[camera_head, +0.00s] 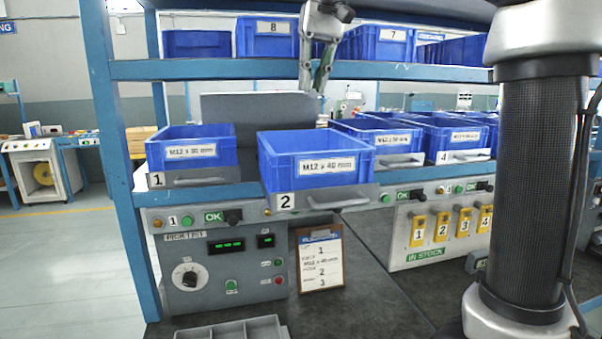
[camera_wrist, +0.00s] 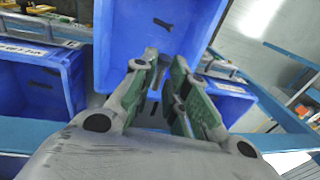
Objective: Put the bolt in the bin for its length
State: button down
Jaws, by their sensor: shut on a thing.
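My gripper (camera_head: 320,88) hangs above and behind the front row of blue bins. In the wrist view my gripper (camera_wrist: 163,66) has green-padded fingers close together over a blue bin (camera_wrist: 108,50). A small dark piece, seemingly the bolt (camera_wrist: 154,108), shows between the fingers; its length cannot be read. Bin 1 (camera_head: 226,146), labelled M12 x 30 mm, stands left. Bin 2 (camera_head: 364,147), labelled M12 x 40 mm, stands farther forward than its neighbours. Bin 3 (camera_head: 408,136) and bin 4 (camera_head: 488,133) stand right. Another dark bolt (camera_wrist: 163,24) lies inside the bin under my gripper.
A blue shelf beam (camera_head: 220,69) with upper bins, including 8 (camera_head: 267,37) and 7 (camera_head: 394,42), runs above. A blue post (camera_head: 117,150) stands left. A clipboard (camera_head: 320,258) leans below, beside the control panel (camera_head: 213,270). Yellow tags (camera_head: 442,227) hang at right.

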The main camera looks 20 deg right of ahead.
jog(key=shift+w+f, duration=0.25)
notch_tip(320, 180, down, 18)
jog(key=shift+r, duration=0.25)
jog(key=c, duration=1.5)
grip_release()
jog(key=shift+f, duration=0.1)
jog(key=shift+o, duration=0.4)
notch_tip(320, 180, up, 12)
jog(key=d, duration=0.1)
jog(key=shift+s+d, duration=0.25)
jog(key=shift+d, duration=0.15)
